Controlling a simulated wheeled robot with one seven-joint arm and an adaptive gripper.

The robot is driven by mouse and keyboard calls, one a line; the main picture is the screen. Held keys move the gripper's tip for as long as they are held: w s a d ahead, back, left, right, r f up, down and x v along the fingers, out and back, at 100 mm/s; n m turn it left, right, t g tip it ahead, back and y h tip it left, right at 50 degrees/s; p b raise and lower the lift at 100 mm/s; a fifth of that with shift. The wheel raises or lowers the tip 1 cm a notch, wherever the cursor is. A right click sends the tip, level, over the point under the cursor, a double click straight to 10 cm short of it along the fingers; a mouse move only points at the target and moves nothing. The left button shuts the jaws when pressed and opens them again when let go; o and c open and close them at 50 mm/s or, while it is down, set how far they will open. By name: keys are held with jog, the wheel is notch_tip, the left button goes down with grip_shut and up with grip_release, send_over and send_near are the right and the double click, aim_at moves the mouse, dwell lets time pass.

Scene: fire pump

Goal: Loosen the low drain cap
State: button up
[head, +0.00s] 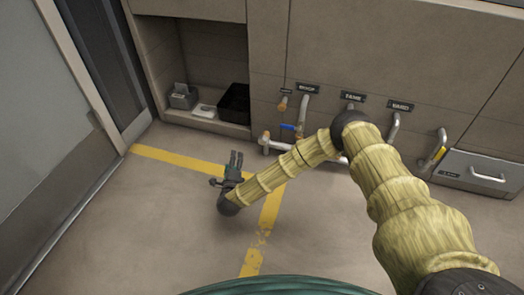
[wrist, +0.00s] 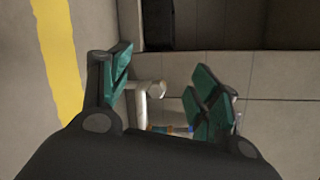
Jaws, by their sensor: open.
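The low drain cap appears to be the pale rounded end (head: 264,138) of the white pipe that runs low along the cabinet wall. In the wrist view this pale end (wrist: 157,90) shows between my fingers but farther off, on a bent white pipe (wrist: 141,108). My gripper (head: 236,155) is open and empty, above the floor to the left of the pipe end and apart from it. In the wrist view both green-padded fingers of my gripper (wrist: 163,72) are spread. Part of the low pipe is hidden behind my arm in the head view.
A blue valve handle (head: 288,127) sits just right of the pale end. Labelled pipes and an orange-tipped fitting (head: 282,104) are above. An open recess holds a black bin (head: 235,103). A drawer (head: 485,174) is at right. The floor with yellow lines (head: 180,158) is clear.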

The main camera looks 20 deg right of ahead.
aim_at(261, 142)
jog(key=w+d+f+m+h+b, duration=0.1)
jog(key=w+d+m+h+b, duration=0.1)
jog(key=w+d+b, duration=0.1)
jog(key=w+d+f+m+h+b, duration=0.1)
jog(key=w+d+f+m+b, duration=0.1)
jog(key=w+d+b, duration=0.2)
jog(key=w+d+f+m+h+b, duration=0.1)
jog(key=w+d+m+h+b, duration=0.1)
jog(key=w+d, duration=0.3)
jog(key=shift+d+f+g+h+b, duration=0.15)
jog(key=shift+d+b, duration=0.2)
jog(key=shift+d, duration=0.55)
jog(key=shift+d+f+g+h+b, duration=0.15)
jog(key=shift+d+b, duration=0.2)
jog(key=shift+d, duration=0.55)
jog(key=shift+w+d+r, duration=0.15)
jog(key=shift+w+d, duration=0.1)
jog(key=shift+w, duration=0.25)
jog(key=shift+c, duration=0.4)
jog(key=c, duration=0.9)
